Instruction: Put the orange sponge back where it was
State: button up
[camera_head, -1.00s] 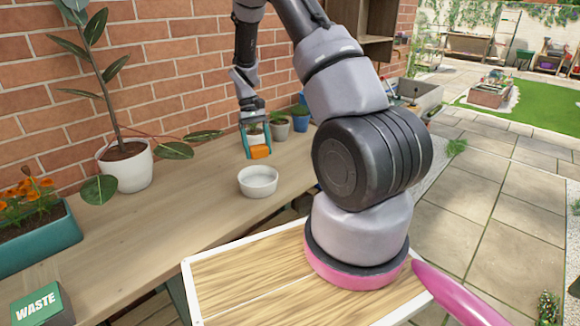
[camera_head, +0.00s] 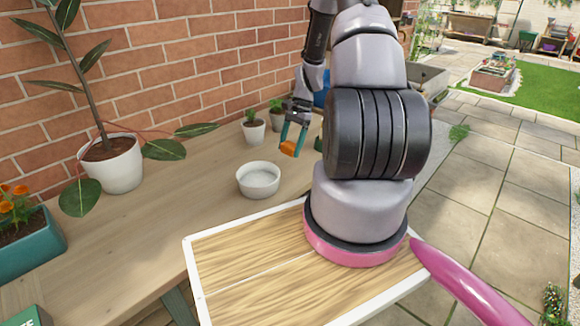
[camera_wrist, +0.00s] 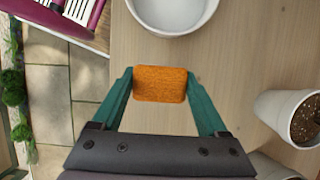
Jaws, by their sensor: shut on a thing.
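The orange sponge (camera_head: 289,148) is a small block held between the teal fingertips of my gripper (camera_head: 292,141). In the wrist view the sponge (camera_wrist: 160,84) sits level between the two fingers, which press on its left and right ends. My gripper is above the wooden table, to the right of a white bowl (camera_head: 258,180). In the wrist view the bowl (camera_wrist: 172,12) lies ahead of the sponge, at the top edge. I cannot tell exactly how high the sponge is above the table.
Two small potted plants (camera_head: 254,130) stand by the brick wall, and a white pot (camera_wrist: 292,112) is near my gripper's right in the wrist view. A large potted plant (camera_head: 113,165) and a teal planter (camera_head: 38,245) are at left. The table (camera_head: 150,225) is clear in front of the bowl.

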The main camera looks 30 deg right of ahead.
aim_at(287, 172)
jog(key=shift+f, duration=3.55)
jog(key=shift+f, duration=0.1)
jog(key=o, duration=1.5)
